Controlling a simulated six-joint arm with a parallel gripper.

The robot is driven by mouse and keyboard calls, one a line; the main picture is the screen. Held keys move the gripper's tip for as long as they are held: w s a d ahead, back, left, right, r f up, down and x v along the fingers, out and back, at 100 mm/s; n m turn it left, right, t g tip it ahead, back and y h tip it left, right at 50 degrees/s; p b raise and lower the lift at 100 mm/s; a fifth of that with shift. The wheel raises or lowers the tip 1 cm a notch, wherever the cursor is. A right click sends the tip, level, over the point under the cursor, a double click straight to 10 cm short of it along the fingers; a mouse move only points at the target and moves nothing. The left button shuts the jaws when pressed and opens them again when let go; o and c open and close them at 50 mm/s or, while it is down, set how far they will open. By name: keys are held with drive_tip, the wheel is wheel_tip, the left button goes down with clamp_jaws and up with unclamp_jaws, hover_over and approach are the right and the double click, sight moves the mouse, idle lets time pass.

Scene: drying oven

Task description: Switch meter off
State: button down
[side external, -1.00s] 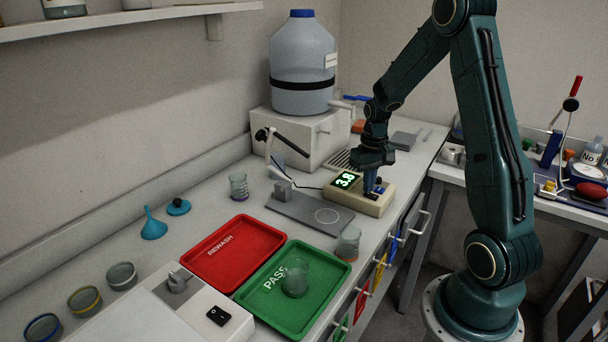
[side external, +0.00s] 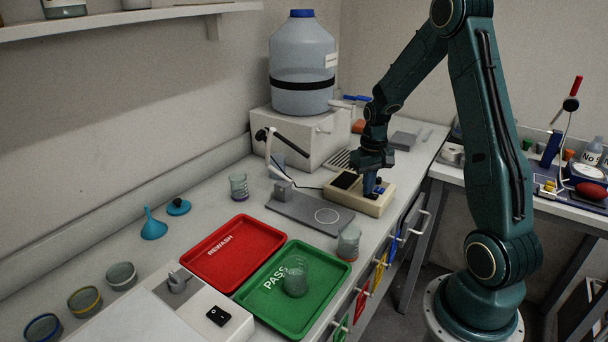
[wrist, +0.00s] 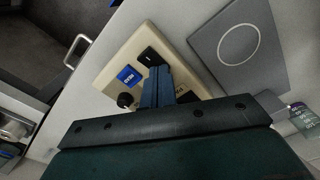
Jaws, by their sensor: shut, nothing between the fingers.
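The meter (side external: 368,206) is a beige box on the bench, and its display (side external: 345,181) is dark. In the wrist view the meter (wrist: 109,72) shows a black rocker switch (wrist: 148,56), a blue button (wrist: 129,76) and a black knob (wrist: 125,100). My gripper (side external: 369,192) is shut and empty, pointing down over the meter's top. In the wrist view its fingertips (wrist: 157,70) are close beside the rocker switch; I cannot tell whether they touch it.
A grey stand plate (side external: 310,212) with a white circle lies left of the meter. A beaker (side external: 348,242) stands near the front edge. A red tray (side external: 205,262) and a green tray (side external: 322,262) lie nearer. A large bottle (side external: 303,70) stands behind.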

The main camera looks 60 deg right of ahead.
drive_tip(key=shift+r, duration=3.4)
drive_tip(key=s+a+r+n+t, duration=0.2)
drive_tip(key=s+a+r+n, duration=0.1)
drive_tip(key=a+r, duration=1)
drive_tip(key=s+a+r+n+t, duration=0.1)
drive_tip(key=s+a+n+t, duration=0.2)
drive_tip(key=s+a, duration=0.7)
drive_tip(key=shift+s+a+t, duration=0.3)
drive_tip(key=shift+s+a, duration=0.1)
drive_tip(key=shift+a, duration=0.6)
drive_tip(key=shift+r, duration=0.1)
